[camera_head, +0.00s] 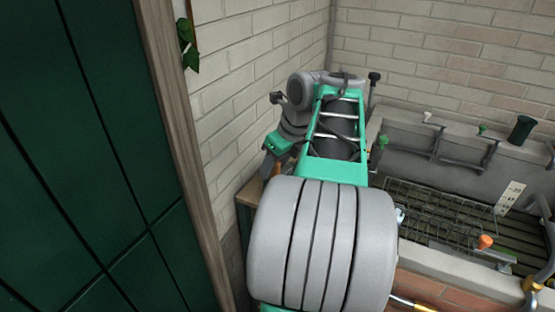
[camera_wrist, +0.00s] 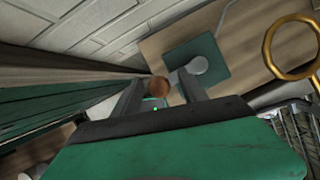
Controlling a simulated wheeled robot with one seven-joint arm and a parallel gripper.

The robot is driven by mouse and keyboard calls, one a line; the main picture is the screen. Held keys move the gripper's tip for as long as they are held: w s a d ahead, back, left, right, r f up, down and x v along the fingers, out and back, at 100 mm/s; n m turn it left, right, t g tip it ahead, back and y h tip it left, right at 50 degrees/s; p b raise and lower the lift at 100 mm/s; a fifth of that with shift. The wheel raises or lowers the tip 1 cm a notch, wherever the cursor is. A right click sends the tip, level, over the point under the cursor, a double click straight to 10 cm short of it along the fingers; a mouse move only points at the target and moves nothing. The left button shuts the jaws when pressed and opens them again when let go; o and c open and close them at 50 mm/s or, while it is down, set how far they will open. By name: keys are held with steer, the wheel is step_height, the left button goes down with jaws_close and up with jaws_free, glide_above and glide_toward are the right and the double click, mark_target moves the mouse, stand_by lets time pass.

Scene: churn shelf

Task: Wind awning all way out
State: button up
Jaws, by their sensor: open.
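In the wrist view, a round brown knob (camera_wrist: 158,87) sits between the two fingers of my gripper (camera_wrist: 160,79). The fingers are apart, and I see no clear contact with the knob. A grey arm runs from near the knob to a pale round hub (camera_wrist: 198,65) on a green plate (camera_wrist: 211,51), so it looks like a crank. The plate is on a light wooden panel (camera_wrist: 165,43). In the head view my gripper (camera_head: 271,163) is left of centre, by the brick wall, and its fingertips are partly hidden. I cannot make out the awning in either view.
A dark green panelled surface (camera_head: 80,150) with a wooden edge post (camera_head: 180,140) stands close on the left. A brass ring (camera_wrist: 270,45) is at the right of the wrist view. A grey trough with a wire rack (camera_head: 435,210) and an orange knob (camera_head: 486,241) lies to the right.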

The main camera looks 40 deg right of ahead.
steer(key=x, duration=0.2)
steer(key=shift+w+f, duration=0.15)
steer(key=shift+f, duration=0.05)
steer(key=shift+c, duration=0.5)
jaws_close()
